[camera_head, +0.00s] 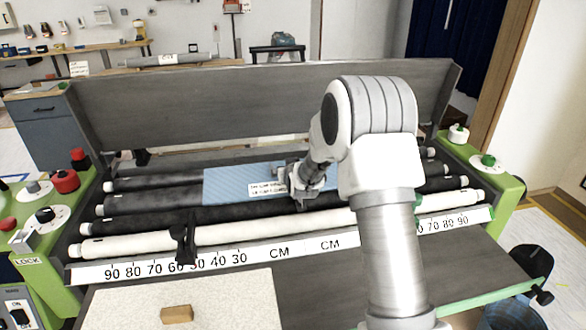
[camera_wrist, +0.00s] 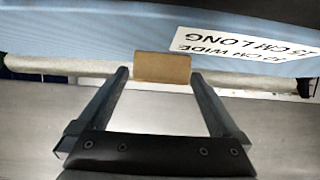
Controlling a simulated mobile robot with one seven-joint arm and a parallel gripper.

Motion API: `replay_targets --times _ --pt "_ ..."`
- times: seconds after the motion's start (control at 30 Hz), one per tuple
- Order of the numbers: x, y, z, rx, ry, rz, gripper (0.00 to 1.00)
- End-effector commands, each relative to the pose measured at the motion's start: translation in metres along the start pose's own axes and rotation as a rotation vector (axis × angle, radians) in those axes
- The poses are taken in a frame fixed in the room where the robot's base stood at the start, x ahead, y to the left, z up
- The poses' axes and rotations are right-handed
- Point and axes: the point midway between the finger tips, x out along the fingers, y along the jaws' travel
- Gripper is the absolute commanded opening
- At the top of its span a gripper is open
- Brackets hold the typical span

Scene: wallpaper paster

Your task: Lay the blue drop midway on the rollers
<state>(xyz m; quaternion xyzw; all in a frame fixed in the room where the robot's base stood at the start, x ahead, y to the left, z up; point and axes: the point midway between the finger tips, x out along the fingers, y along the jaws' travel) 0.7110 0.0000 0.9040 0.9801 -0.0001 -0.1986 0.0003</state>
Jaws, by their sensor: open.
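The blue drop (camera_head: 235,186) is a pale blue sheet lying across the dark rollers in the head view. A white printed label is on it, and my arm hides its right part. It also shows along the top of the wrist view (camera_wrist: 90,35). A tan block (camera_wrist: 162,67) is at the drop's edge, between my fingertips; whether it is fixed to the drop I cannot tell. My gripper (camera_head: 303,194) is over the drop, its fingers partly hidden in the head view. In the wrist view my gripper (camera_wrist: 158,76) is open, one finger either side of the block.
The rollers (camera_head: 140,207) run between green side frames (camera_head: 486,175) with knobs. A white centimetre scale (camera_head: 140,268) runs along the front. A black clip (camera_head: 184,243) stands on the front white roller. A cream sheet (camera_head: 230,300) with a wooden block (camera_head: 177,314) lies nearer.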

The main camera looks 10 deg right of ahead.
Motion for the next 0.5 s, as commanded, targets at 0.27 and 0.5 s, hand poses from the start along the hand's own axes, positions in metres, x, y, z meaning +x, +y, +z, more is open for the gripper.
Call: replay_targets --times 0.27,0.5 --pt "-0.056 0.000 -0.003 0.000 0.004 0.000 1.00" --pt "-0.098 0.000 -0.003 0.000 0.006 0.001 1.00"
